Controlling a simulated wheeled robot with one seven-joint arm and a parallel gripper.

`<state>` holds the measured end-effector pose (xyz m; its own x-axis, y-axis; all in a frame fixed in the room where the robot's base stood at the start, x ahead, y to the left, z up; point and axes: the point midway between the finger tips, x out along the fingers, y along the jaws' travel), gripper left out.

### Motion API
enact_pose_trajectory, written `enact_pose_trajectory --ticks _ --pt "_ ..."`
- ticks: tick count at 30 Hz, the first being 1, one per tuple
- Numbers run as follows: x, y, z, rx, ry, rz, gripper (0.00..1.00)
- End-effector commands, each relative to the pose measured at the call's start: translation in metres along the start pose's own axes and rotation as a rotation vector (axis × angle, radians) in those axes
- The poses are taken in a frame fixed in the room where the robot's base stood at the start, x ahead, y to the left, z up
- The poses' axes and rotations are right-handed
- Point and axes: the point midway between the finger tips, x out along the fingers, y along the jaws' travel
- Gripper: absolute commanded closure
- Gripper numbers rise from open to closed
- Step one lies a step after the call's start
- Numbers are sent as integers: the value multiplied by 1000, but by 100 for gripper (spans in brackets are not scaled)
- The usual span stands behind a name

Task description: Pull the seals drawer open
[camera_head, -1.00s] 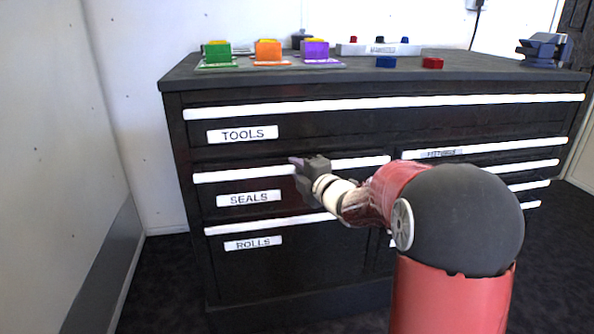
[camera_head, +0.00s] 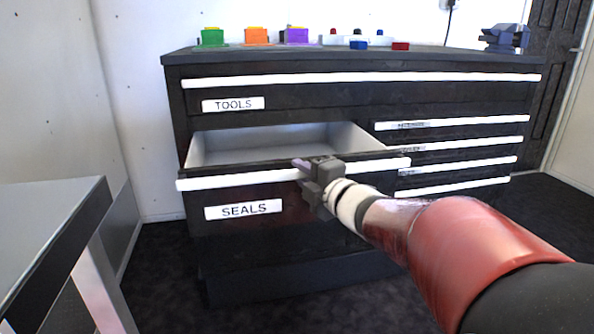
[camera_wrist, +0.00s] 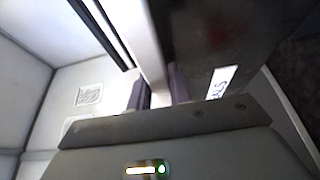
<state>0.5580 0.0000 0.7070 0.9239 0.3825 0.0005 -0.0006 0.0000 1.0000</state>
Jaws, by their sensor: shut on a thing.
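The seals drawer (camera_head: 240,200) stands out from the black cabinet (camera_head: 300,98), and its pale, empty-looking inside shows from above. Its white handle strip (camera_head: 230,181) runs along the top of its front, over the SEALS label. My gripper (camera_head: 302,166) is shut on the handle strip, right of the drawer's middle. In the wrist view the two fingers (camera_wrist: 158,92) sit on either side of the white strip (camera_wrist: 145,45), with the SEALS label (camera_wrist: 221,82) to the right.
The tools drawer (camera_head: 290,95) above is shut, as are the small drawers (camera_head: 455,148) at right. Coloured blocks (camera_head: 257,37) and a vise (camera_head: 505,37) stand on the cabinet top. A grey table (camera_head: 50,225) is at the left. Dark floor is clear in front.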

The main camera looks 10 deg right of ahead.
Motion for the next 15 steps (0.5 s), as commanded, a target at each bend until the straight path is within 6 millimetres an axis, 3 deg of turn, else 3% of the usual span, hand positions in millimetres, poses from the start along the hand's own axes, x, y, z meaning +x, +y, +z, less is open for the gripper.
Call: enact_pose_trajectory --ticks 6,15 --pt "-31 -1 -13 -1 -2 -1 100" --pt "-46 -1 -19 0 0 -2 100"
